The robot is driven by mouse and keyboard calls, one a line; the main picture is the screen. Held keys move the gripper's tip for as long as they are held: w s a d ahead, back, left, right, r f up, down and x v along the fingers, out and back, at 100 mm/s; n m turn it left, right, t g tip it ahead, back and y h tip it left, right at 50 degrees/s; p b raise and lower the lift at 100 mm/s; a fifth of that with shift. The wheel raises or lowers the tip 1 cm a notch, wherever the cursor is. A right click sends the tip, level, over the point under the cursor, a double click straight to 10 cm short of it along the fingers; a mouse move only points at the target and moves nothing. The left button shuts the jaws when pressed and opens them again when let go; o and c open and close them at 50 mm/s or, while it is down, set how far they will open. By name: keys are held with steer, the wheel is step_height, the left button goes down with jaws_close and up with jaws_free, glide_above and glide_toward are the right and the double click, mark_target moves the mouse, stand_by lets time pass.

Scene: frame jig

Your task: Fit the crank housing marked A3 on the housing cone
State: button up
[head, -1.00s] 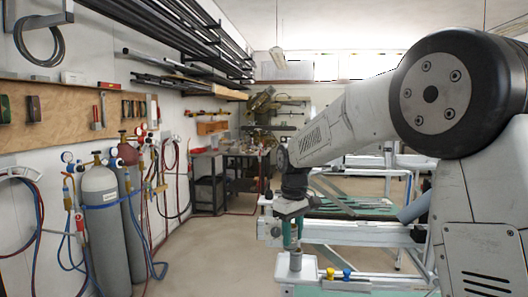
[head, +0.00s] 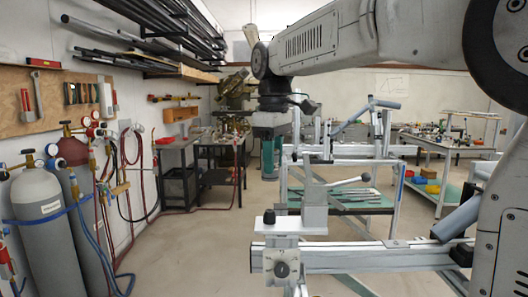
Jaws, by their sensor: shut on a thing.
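My gripper (head: 268,158) hangs from the arm in the upper middle of the head view, with its teal fingers pointing down. It is shut on a part, which I take for the crank housing; the part is mostly hidden by the fingers, and no A3 mark is readable. The gripper is in the air, up and to the left of a grey upright post (head: 315,213) with a lever handle, on the jig's near rail. I cannot tell for sure whether the housing cone is on this post; no cone shape shows clearly.
The jig's pale rail (head: 365,258) runs across the lower right, with a dial block (head: 282,264) and black knob at its left end. Gas cylinders (head: 48,235) stand along the left wall. A bench (head: 445,160) with bins stands at back right.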

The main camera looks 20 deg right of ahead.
glide_above(273, 211)
steer(key=shift+w+a+f, duration=0.1)
steer(key=shift+a+f, duration=0.05)
steer(key=shift+f, duration=2.35)
steer(key=shift+f, duration=3.15)
steer(key=o, duration=1.1)
steer(key=shift+r, duration=0.15)
step_height(273, 211, up, 8)
steer(key=shift+f, duration=0.2)
